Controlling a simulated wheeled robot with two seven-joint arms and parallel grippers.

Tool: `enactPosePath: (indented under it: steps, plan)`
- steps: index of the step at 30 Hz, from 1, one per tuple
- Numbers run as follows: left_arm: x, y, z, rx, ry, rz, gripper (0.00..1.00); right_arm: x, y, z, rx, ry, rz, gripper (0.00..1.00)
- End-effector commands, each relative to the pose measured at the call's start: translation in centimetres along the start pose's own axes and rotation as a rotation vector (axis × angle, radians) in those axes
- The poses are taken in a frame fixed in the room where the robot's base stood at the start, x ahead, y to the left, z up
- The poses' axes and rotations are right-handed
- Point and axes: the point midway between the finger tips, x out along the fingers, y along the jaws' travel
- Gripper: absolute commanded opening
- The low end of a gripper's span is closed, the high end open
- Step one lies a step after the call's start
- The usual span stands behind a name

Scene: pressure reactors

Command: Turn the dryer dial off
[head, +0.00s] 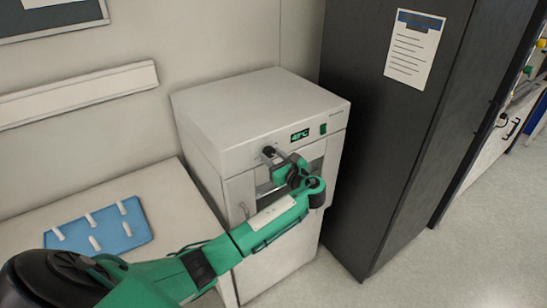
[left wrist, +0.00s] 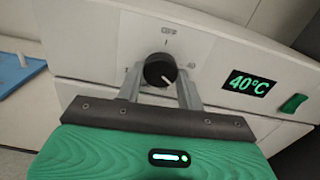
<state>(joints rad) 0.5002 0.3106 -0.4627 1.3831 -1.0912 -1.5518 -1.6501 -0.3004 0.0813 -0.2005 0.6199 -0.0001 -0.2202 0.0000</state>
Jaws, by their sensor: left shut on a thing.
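The dryer (head: 262,112) is a light grey box with a green lit display (head: 300,135) and a green switch (head: 323,129) on its upper front panel. In the left wrist view the display (left wrist: 249,86) reads 40°C. My right gripper is not in view.
A white table (head: 175,190) with a blue mat (head: 125,232) bearing several small white pieces stands left of the dryer. A tall dark cabinet (head: 385,130) with a paper notice (head: 414,48) stands close on its right. Open floor (head: 480,220) lies at the far right.

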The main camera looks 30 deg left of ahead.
Motion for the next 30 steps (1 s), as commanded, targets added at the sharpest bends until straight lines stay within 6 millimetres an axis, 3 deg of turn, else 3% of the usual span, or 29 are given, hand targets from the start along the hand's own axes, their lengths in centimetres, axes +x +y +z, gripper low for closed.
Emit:
enactPosePath:
  steps: [11,30]
  plan:
    - [-0.1,0.0,-0.3,-0.150,0.003,0.000,0.15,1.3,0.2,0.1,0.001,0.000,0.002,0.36]
    - [-0.1,-0.1,-0.6,-0.745,0.002,0.000,0.15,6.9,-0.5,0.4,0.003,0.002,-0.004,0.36]
